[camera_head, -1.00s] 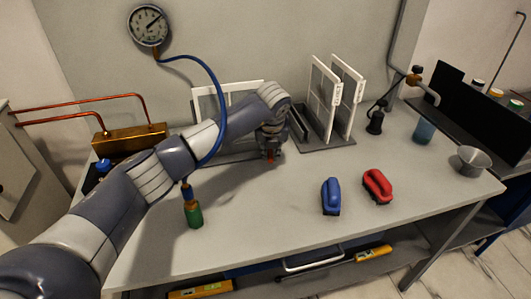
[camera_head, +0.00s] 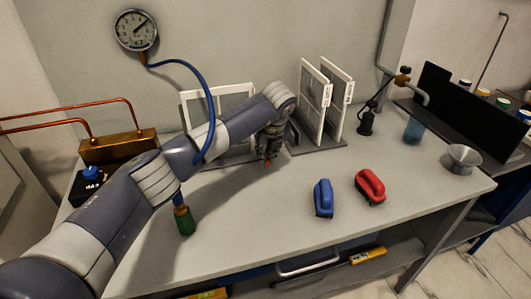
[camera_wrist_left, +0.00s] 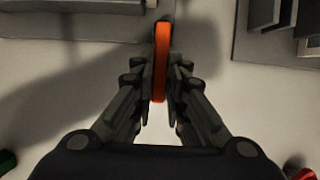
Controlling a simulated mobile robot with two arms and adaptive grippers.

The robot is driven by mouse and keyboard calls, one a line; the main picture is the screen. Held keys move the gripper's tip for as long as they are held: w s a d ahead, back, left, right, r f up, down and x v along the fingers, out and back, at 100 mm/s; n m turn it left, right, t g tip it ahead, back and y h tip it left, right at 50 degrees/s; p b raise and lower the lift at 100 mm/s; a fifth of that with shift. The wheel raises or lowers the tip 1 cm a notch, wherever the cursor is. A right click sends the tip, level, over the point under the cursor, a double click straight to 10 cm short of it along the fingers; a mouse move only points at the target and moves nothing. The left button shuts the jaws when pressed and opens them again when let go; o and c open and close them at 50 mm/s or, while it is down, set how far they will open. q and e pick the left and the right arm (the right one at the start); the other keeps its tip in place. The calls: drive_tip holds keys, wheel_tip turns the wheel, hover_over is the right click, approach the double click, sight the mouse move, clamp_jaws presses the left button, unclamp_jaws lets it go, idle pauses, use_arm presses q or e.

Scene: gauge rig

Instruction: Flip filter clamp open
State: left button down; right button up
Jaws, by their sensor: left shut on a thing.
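My left gripper (camera_head: 267,158) is low over the bench, in front of a white-edged filter frame (camera_head: 187,108) that my arm partly hides. In the left wrist view my left gripper (camera_wrist_left: 160,95) is shut on a narrow orange clamp lever (camera_wrist_left: 161,55). The lever lies between the two fingers and runs on past them towards the top of the picture. In the head view only a small red-orange bit shows at the fingertips. The far end of the lever meets a grey edge. My right gripper is not in view.
A rack with upright white-framed panels (camera_head: 312,95) stands just right of my left gripper. A blue hose (camera_head: 209,105) from the gauge (camera_head: 135,30) passes my arm to a green-ended fitting (camera_head: 184,221).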

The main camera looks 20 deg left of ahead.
use_arm(q)
drive_tip(key=c, duration=1.9)
unclamp_jaws()
drive_tip(key=shift+d+r, duration=0.1)
drive_tip(key=shift+r, duration=0.05)
drive_tip(key=v, duration=1.1)
drive_tip(key=shift+s+r, duration=0.15)
drive_tip(key=shift+r, duration=0.2)
